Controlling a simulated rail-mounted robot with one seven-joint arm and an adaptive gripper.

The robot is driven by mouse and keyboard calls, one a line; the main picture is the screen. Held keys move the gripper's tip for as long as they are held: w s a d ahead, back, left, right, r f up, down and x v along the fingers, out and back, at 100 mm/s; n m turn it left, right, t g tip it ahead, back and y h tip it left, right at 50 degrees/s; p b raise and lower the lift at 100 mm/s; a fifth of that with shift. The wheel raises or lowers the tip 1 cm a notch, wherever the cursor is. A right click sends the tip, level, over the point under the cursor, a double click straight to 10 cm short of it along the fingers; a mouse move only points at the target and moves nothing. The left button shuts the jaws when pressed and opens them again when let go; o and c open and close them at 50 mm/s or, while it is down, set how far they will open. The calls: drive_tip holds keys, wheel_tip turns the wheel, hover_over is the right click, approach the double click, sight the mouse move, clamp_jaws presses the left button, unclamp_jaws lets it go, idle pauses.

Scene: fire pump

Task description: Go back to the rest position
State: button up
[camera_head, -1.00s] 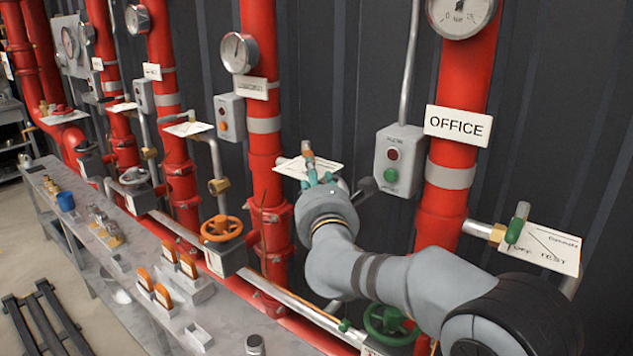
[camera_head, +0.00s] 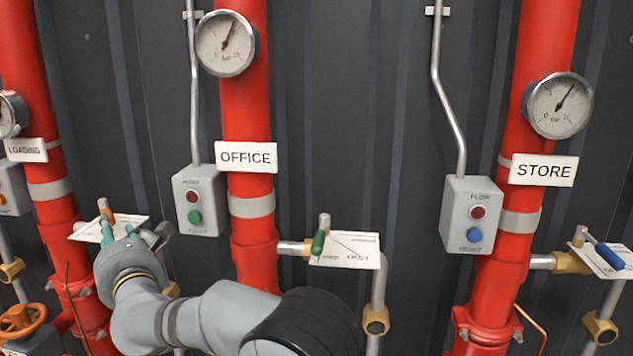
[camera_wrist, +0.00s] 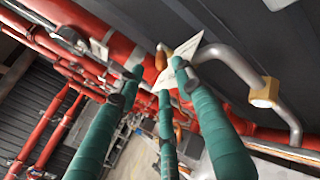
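My gripper (camera_head: 119,231) is at the lower left of the head view, in front of the white card and orange-handled test valve (camera_head: 104,208) by the LOADING pipe. Its teal fingers stand apart in the wrist view (camera_wrist: 160,80), with nothing held between them. The orange handle (camera_wrist: 161,58) shows beyond the fingertips there, with the white card (camera_wrist: 187,55) beside it. I cannot tell the exact gap between fingers and handle. My grey arm reaches in from the bottom of the head view.
The OFFICE pipe (camera_head: 246,110) has a green-handled test valve (camera_head: 318,240) and a button box (camera_head: 200,200). The STORE pipe (camera_head: 545,50) has a blue-handled valve (camera_head: 609,256) and another button box (camera_head: 471,214). An orange handwheel (camera_head: 22,322) is at lower left.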

drive_tip(key=x, duration=0.9)
drive_tip(key=shift+s+f, duration=0.1)
drive_tip(key=shift+p, duration=0.3)
drive_tip(key=shift+s, duration=0.15)
